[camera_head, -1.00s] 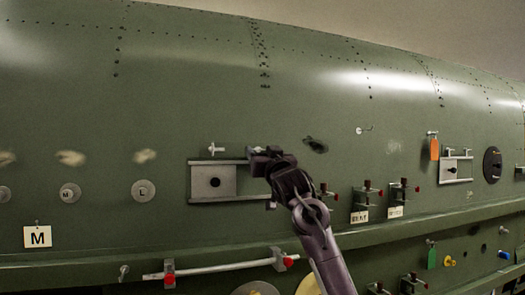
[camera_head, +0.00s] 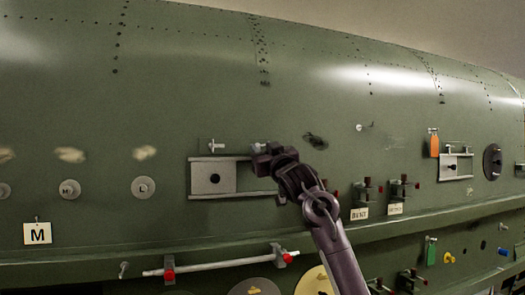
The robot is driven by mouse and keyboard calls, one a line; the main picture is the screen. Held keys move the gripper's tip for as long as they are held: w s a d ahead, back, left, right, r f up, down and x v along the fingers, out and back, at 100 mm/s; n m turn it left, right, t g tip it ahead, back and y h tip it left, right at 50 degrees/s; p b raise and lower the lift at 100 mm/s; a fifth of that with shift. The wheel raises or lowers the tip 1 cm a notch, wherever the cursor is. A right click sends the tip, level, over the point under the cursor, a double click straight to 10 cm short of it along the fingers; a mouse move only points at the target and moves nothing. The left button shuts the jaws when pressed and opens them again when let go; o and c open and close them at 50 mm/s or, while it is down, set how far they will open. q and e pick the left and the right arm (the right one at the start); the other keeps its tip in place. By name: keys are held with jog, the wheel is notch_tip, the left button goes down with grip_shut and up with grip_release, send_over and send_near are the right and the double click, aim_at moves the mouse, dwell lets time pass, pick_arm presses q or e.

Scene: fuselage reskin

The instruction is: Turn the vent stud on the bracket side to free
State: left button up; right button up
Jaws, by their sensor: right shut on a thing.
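Above the top rail are two small pale studs with crossbars: the left stud (camera_head: 217,146) stands clear, and the right stud (camera_head: 259,147) shows just above my right gripper (camera_head: 259,160). My right gripper is shut at the right stud, with its arm rising from the bottom right. The jaws hide the lower part of that stud and the right end of the top rail, so the stud's exact angle is unclear. My left gripper is not in view.
A pale bar (camera_head: 215,266) with red-ended clamps runs below. Several red-tipped clamps with a BENT label (camera_head: 360,213) stand right of my arm. An orange tag (camera_head: 433,144) hangs by a second plate (camera_head: 455,167) at right.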

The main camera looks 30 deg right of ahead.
jog(key=n+y, duration=0.2)
jog(key=n, duration=0.3)
jog(key=shift+s+d+r+y, duration=0.1)
jog(key=shift+d+y, duration=0.15)
jog(key=shift+y, duration=0.15)
jog(key=n+y, duration=0.1)
jog(key=n, duration=0.2)
jog(key=n+g+y, duration=0.1)
jog(key=n, duration=0.2)
jog(key=shift+d+r+g+y, duration=0.1)
jog(key=shift+r+g+y, duration=0.05)
jog(key=shift+g+y, duration=0.15)
jog(key=n+g, duration=0.1)
jog(key=n, duration=0.3)
jog(key=shift+r+y, duration=0.1)
jog(key=shift+y, duration=0.3)
jog(key=shift+n+g, duration=0.9)
jog(key=shift+n, duration=1.1)
jog(key=o, duration=1)
